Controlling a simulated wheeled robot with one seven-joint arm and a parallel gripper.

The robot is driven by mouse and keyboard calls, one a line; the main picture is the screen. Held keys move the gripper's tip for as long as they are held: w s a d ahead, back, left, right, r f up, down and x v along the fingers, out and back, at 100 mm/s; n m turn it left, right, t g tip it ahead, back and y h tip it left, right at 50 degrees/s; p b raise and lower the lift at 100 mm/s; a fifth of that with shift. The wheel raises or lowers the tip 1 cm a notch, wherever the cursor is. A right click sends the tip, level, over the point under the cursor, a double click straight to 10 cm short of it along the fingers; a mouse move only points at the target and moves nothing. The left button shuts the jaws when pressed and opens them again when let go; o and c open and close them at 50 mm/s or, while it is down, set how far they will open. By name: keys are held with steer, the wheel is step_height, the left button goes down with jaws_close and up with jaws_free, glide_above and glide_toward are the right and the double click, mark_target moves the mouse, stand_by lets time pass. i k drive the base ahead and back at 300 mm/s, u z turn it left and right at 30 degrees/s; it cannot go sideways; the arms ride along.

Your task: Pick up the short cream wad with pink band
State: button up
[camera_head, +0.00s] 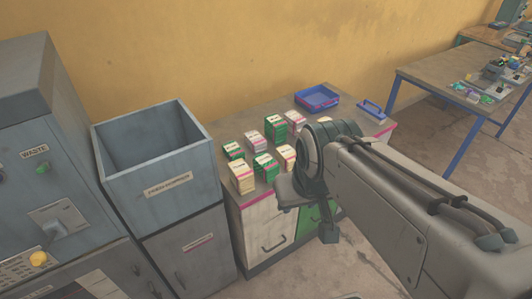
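Several banded wads stand in a cluster on the counter (222,128), some cream and some green. A cream wad with a pink band (242,178) stands at the front left of the cluster. Another cream wad (287,153) stands farther right, close to my arm and partly hidden by it. A paler wad with a pink band (295,121) stands at the back. I cannot tell for sure which cream one is the short one. My gripper (308,211) hangs at the counter's front edge, right of the wads. Its fingers are partly hidden, and no wad shows in it.
Green wads (265,166) stand among the cream ones. A blue tray (317,97) and a blue-handled item (371,110) lie at the back right. An open grey bin (150,150) and a waste machine (35,110) stand left. A cluttered table (440,88) is far right.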

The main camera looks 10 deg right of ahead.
mark_target(285, 155)
steer(key=u, duration=0.05)
steer(key=i, duration=0.9)
steer(key=z, duration=0.55)
